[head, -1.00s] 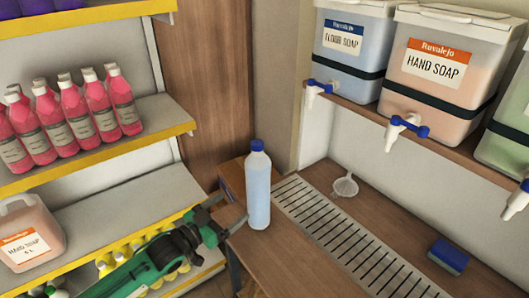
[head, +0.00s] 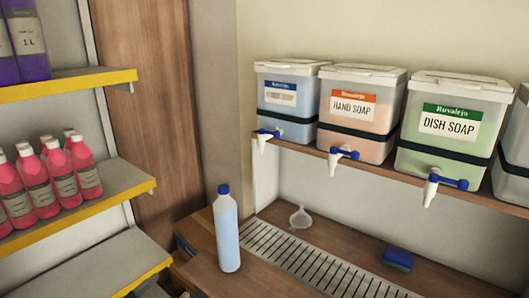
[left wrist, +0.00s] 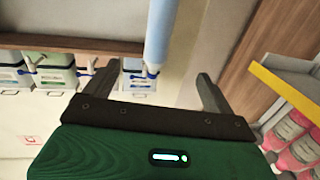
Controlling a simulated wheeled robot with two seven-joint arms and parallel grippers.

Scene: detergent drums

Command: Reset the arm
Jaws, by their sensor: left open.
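A light blue bottle (head: 227,235) with a blue cap stands upright on the wooden counter (head: 205,275), left of the metal drain grate. My left gripper (left wrist: 157,70) is open, its two dark fingers spread wide with nothing gripped. In the left wrist view part of the bottle (left wrist: 161,28) shows beyond the gap between the fingers, apart from them. In the head view at most a small dark part of this gripper shows at the counter's left edge, left of the bottle. My right gripper is not in view.
Drums of floor soap (head: 286,100), hand soap (head: 357,110) and dish soap (head: 452,125) stand on a ledge with taps. A funnel (head: 300,218) and blue sponge (head: 398,259) lie by the grate (head: 310,265). Shelves with pink bottles (head: 60,175) stand at left.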

